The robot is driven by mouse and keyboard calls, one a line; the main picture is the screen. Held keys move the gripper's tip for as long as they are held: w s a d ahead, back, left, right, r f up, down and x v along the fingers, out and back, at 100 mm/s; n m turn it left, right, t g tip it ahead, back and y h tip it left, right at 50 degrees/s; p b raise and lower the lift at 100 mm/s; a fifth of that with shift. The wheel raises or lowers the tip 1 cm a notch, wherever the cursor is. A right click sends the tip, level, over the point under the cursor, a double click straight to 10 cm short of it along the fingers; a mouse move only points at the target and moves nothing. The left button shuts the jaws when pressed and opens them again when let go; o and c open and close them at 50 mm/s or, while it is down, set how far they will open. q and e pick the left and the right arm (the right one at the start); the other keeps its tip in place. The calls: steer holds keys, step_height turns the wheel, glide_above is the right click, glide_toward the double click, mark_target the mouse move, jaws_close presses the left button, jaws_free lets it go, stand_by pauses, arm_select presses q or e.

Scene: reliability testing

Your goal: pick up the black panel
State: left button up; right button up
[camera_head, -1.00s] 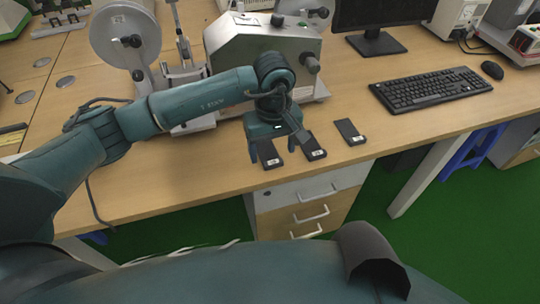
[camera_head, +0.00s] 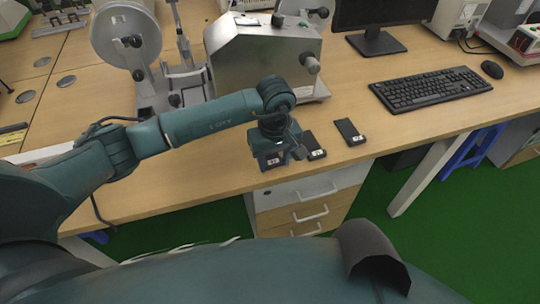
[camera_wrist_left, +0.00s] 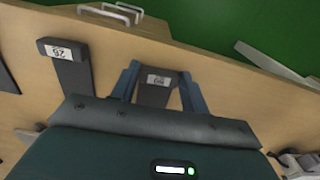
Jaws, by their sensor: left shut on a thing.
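Three black panels with white labels lie near the front edge of the desk. My left gripper (camera_head: 272,164) points down at the leftmost black panel (camera_head: 271,160), which it mostly hides in the head view. In the left wrist view the two fingers of the gripper (camera_wrist_left: 160,88) stand on either side of this panel (camera_wrist_left: 154,94), shut on it. I cannot tell whether it is clear of the desk. The middle panel (camera_head: 314,150) lies just right of the gripper, and the right panel (camera_head: 349,131) lies farther right. My right gripper is out of view.
A grey machine (camera_head: 262,62) stands behind the gripper. A keyboard (camera_head: 431,89), mouse (camera_head: 492,69) and monitor stand (camera_head: 376,42) are to the right. Drawers (camera_head: 306,205) are under the desk's front edge. Bare desk (camera_head: 200,175) lies to the left.

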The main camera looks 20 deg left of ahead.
arm_select(q)
steer(key=c, duration=0.4)
step_height(320, 180, up, 10)
stand_by(0.5)
